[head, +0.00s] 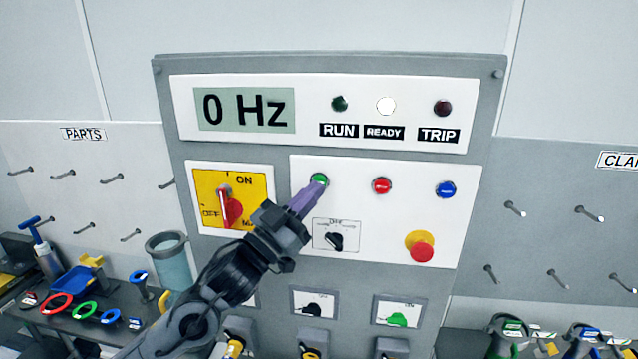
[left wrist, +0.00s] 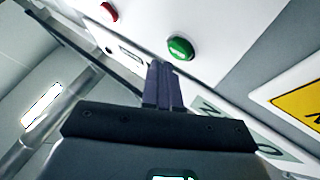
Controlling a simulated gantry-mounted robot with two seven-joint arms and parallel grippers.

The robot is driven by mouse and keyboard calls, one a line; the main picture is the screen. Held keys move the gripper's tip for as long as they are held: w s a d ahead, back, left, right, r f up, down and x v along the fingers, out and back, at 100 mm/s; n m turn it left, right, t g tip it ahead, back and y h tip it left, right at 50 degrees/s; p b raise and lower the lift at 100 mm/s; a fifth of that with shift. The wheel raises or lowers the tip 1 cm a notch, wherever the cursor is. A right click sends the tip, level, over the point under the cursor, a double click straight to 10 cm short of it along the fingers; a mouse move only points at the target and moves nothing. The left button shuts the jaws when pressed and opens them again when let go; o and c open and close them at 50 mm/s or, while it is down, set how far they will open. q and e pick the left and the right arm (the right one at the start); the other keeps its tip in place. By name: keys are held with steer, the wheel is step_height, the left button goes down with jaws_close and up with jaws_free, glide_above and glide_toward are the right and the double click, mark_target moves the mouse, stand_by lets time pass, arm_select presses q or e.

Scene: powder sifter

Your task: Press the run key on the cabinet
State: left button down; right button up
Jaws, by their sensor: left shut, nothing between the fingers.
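The grey cabinet (head: 330,66) stands in front of me in the head view. Its green key (head: 320,178) is at the upper left of the white key panel and also shows in the left wrist view (left wrist: 180,48). My left gripper (head: 316,186) is shut and empty, its purple fingertips just in front of the green key's lower edge in the head view. In the left wrist view the fingertips (left wrist: 160,66) appear slightly apart from the key; contact cannot be confirmed. The display (head: 246,109) reads 0 Hz. The READY lamp (head: 386,105) is white; the RUN lamp (head: 339,104) is dark.
A red key (head: 382,186), a blue key (head: 446,189) and a red-on-yellow mushroom button (head: 421,247) share the panel. A black selector (head: 336,241) sits below the green key. A yellow main switch plate (head: 207,184) is left of it. Pegboards flank the cabinet.

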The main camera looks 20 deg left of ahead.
arm_select(q)
steer(key=shift+w+a, duration=0.15)
steer(key=shift+w, duration=0.7)
stand_by(1.3)
steer(key=shift+s, duration=0.8)
steer(key=shift+s, duration=0.15)
steer(key=shift+s+d, duration=0.2)
steer(key=shift+s, duration=0.6)
steer(key=shift+s+d, duration=0.2)
steer(key=shift+s, duration=0.55)
steer(key=shift+s+d, duration=0.2)
steer(key=shift+s, duration=0.6)
steer(key=shift+f, duration=0.15)
